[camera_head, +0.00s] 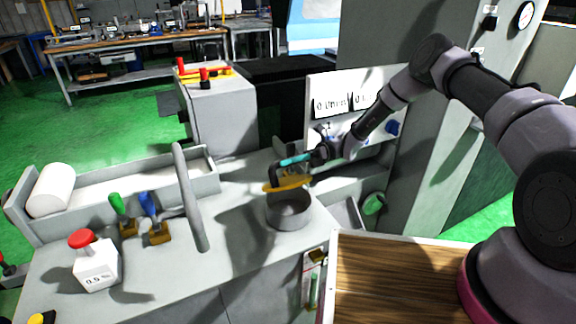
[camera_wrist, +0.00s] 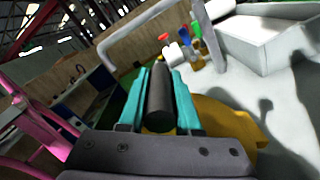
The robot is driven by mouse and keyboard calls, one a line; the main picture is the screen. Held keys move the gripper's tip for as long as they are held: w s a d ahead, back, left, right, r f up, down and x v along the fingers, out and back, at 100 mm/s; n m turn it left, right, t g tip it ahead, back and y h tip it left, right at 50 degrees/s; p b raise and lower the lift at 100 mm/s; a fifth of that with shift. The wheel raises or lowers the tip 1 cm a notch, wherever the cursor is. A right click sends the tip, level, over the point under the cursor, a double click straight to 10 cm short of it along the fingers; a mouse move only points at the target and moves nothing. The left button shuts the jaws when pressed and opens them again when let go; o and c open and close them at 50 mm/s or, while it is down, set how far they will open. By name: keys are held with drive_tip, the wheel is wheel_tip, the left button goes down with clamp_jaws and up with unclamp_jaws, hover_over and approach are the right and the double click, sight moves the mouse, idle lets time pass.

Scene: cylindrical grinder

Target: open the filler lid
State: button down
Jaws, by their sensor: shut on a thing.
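The filler lid (camera_head: 287,186) is a yellow disc with a dark handle (camera_head: 273,172). It is above the round grey filler neck (camera_head: 289,215), and the dark inside of the neck shows below it. I cannot tell whether the lid still touches the rim. My gripper (camera_head: 293,160) has teal fingers and is shut on the dark handle. In the wrist view the dark bar (camera_wrist: 160,100) lies between the two teal fingers, with the yellow lid (camera_wrist: 232,122) behind and to the right, partly hidden by my gripper.
A grey upright bar (camera_head: 190,195) stands left of the neck. A white panel with displays (camera_head: 350,103) stands behind. A wooden-topped surface (camera_head: 395,285) is at front right.

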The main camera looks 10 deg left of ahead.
drive_tip(key=shift+w, duration=0.1)
drive_tip(key=c, duration=0.6)
unclamp_jaws()
drive_tip(key=v, duration=1)
drive_tip(key=shift+w+d, duration=0.2)
drive_tip(key=shift+d, duration=0.15)
